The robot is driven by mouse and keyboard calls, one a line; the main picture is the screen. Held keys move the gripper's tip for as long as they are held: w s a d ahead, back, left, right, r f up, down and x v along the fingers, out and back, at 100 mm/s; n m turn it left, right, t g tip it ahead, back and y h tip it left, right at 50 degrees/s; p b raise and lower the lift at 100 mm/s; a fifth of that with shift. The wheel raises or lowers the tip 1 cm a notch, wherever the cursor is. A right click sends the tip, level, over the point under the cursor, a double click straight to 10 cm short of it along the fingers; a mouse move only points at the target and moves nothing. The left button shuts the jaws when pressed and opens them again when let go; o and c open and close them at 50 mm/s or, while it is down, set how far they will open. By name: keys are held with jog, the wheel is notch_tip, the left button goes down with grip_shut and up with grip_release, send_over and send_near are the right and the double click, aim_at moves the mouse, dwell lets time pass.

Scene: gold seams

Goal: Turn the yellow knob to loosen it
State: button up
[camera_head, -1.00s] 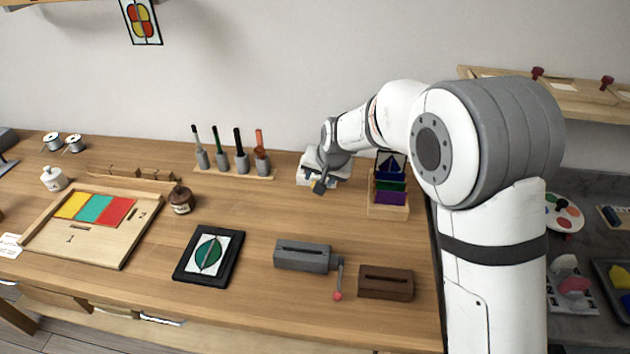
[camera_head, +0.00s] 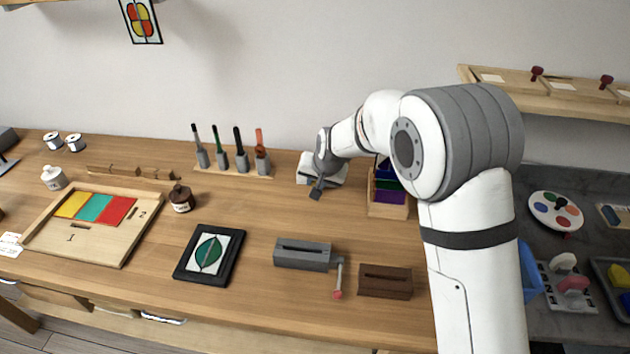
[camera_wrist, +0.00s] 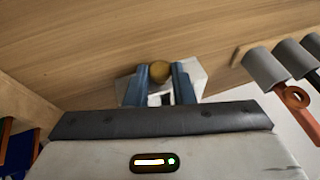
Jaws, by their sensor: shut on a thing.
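The yellow knob (camera_wrist: 159,71) shows in the wrist view between the fingertips of my gripper (camera_wrist: 160,78). It is round and dull gold. The two blue-grey fingers are shut on it, one on each side. Behind the fingers is a white block-like body (camera_wrist: 197,77), partly hidden by them. In the head view this white body (camera_head: 334,171) stands at the back of the wooden bench, and my gripper (camera_head: 316,190) is in front of it. The knob itself is hidden or too small to make out in the head view.
A rack of several brushes and tools (camera_head: 240,171) stands left of the white body. A wooden rack with coloured sheets (camera_head: 388,209) stands to its right. A grey slotted block (camera_head: 302,262) and a brown one (camera_head: 385,289) lie nearer. The bench between is clear.

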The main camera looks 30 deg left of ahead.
grip_shut()
jog(key=shift+a+r+p, duration=0.1)
jog(key=shift+r+p, duration=0.05)
jog(key=shift+p, duration=0.6)
jog(key=shift+h+p, duration=0.4)
jog(key=shift+s+a+t+h+p, duration=0.15)
jog(key=shift+t+h+p, duration=0.15)
jog(key=shift+h+p, duration=0.15)
jog(key=h+b, duration=0.1)
jog(key=f+n+h+b, duration=0.1)
jog(key=b, duration=0.1)
jog(key=shift+a+t, duration=0.25)
jog(key=shift+t, duration=0.05)
jog(key=shift+s+a+r+n+t+h+b, duration=0.1)
jog(key=shift+t+h+b, duration=0.05)
jog(key=shift+h+b, duration=0.35)
jog(key=shift+w+a+r+n+t+h+b, duration=0.1)
jog(key=shift+t+h+b, duration=0.1)
jog(key=shift+h+b, duration=0.3)
jog(key=shift+s+n+t+h+b, duration=0.15)
jog(key=shift+h+b, duration=0.1)
jog(key=shift+h, duration=0.4)
